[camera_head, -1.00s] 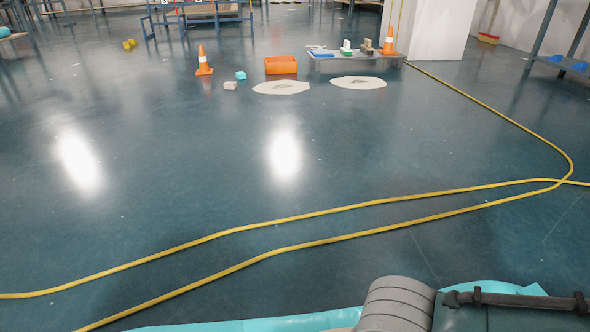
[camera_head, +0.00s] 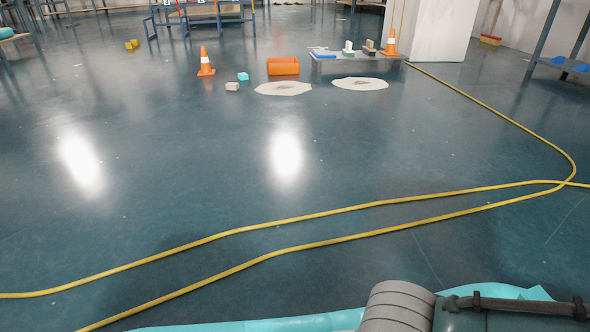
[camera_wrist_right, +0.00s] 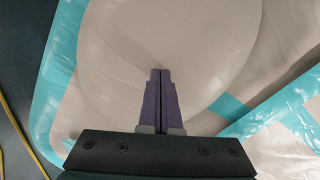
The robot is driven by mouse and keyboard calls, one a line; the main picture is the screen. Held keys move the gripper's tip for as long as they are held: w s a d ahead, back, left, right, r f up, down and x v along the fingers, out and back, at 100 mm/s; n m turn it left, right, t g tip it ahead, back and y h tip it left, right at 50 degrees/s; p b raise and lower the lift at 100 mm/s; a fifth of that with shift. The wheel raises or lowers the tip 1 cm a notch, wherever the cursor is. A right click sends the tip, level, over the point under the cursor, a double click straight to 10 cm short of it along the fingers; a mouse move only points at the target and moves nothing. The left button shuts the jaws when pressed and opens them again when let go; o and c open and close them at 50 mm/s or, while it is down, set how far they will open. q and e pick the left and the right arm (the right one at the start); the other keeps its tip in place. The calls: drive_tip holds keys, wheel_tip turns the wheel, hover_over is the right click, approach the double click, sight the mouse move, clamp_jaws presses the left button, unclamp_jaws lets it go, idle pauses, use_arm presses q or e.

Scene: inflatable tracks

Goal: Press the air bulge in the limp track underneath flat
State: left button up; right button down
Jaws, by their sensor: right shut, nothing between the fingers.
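The limp track (camera_wrist_right: 66,108) fills most of the right wrist view, pale grey-beige with turquoise edges. A large rounded pale bulge (camera_wrist_right: 200,40) rises in its middle. My right gripper (camera_wrist_right: 160,74) is shut and empty. Its purple fingertips lie over the bulge in the picture; I cannot tell whether they touch it. In the head view only a turquoise edge of the track (camera_head: 250,325) shows at the bottom, partly hidden by my own arm. The left gripper is not in view.
A yellow hose (camera_head: 330,209) runs in a loop across the floor ahead. Farther off are an orange crate (camera_head: 283,66), a traffic cone (camera_head: 205,62), a low platform with small items (camera_head: 345,62) and two pale floor patches (camera_head: 284,88).

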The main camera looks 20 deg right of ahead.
drive_tip(key=shift+f+b, duration=0.45)
drive_tip(key=shift+f, duration=0.95)
idle(6.2)
